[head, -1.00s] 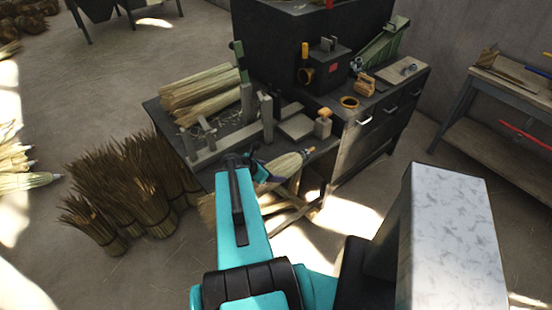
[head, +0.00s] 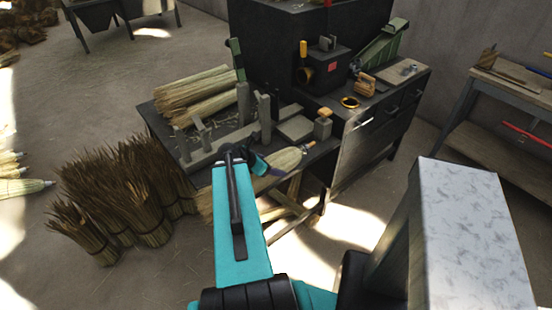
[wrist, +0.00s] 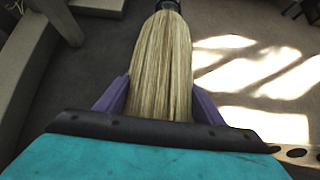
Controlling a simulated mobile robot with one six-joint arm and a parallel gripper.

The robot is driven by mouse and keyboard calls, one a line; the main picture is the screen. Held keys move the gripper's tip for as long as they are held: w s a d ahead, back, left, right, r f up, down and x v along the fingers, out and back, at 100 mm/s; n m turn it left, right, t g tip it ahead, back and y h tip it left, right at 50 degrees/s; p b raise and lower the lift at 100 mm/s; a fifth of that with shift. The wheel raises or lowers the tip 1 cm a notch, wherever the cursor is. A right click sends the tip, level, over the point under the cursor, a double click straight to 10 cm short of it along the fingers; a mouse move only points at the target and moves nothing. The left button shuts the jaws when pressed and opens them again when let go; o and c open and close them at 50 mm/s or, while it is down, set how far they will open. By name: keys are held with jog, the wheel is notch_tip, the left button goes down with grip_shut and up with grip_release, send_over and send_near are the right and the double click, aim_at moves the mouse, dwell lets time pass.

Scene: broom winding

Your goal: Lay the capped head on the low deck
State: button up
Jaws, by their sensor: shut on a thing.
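The capped head is a bundle of pale straw (head: 284,159) with a small orange-tan tip showing in the head view. In the wrist view the straw (wrist: 163,55) runs away from me, and its far end meets a dark piece at the top edge. My gripper (wrist: 158,98) is shut on it, with a purple finger at each side. In the head view my gripper (head: 268,170) is near the front edge of the low dark deck (head: 203,168). I cannot tell whether the head touches the deck.
Brown bundles (head: 125,190) stand on the floor at left. A side bench (head: 515,85) is far right.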

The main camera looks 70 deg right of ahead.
jog(key=shift+w+d+f+b, duration=0.15)
jog(key=shift+d+b, duration=0.45)
jog(key=shift+b, duration=2.6)
jog(key=shift+w+d+p, duration=0.25)
jog(key=shift+d+p, duration=0.2)
jog(key=shift+d, duration=0.75)
jog(key=shift+w+d+f+p, duration=0.15)
jog(key=shift+w+d+p, duration=0.15)
jog(key=shift+d, duration=1.05)
jog(key=shift+w+d+f+p, duration=0.15)
jog(key=shift+w+d, duration=0.15)
jog(key=shift+d, duration=1)
jog(key=shift+w+d+f+p, duration=0.1)
jog(key=shift+w+d+p, duration=0.2)
jog(key=shift+d, duration=1.05)
jog(key=shift+f+p, duration=0.35)
jog(key=shift+f, duration=1.6)
jog(key=o, duration=1.3)
